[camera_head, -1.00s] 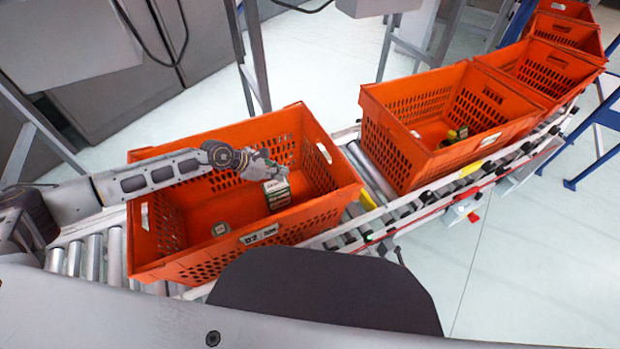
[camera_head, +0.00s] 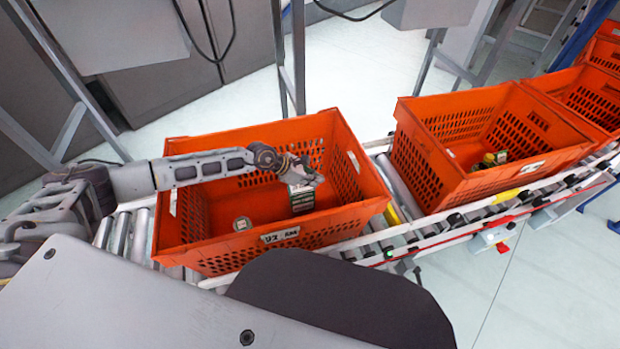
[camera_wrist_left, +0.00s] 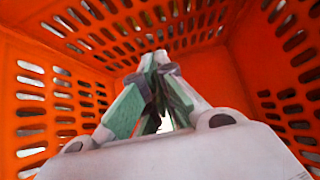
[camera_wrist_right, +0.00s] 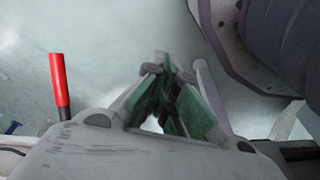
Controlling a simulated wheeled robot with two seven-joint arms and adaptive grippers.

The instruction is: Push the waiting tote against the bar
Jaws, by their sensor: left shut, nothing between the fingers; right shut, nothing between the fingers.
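The nearest orange tote (camera_head: 185,235) stands on the roller conveyor. A second orange tote (camera_head: 470,190) stands on the rollers up the line, with a gap between the two. The frames do not show clearly which one is the waiting tote, and I cannot pick out the bar for certain. My right gripper (camera_wrist_right: 165,65) is shut and empty over pale floor, away from the totes.
More totes (camera_head: 590,98) stand at the far right. A yellow strip (camera_head: 392,215) lies by the gap. A red-ended rod (camera_wrist_right: 60,85) shows in the right wrist view.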

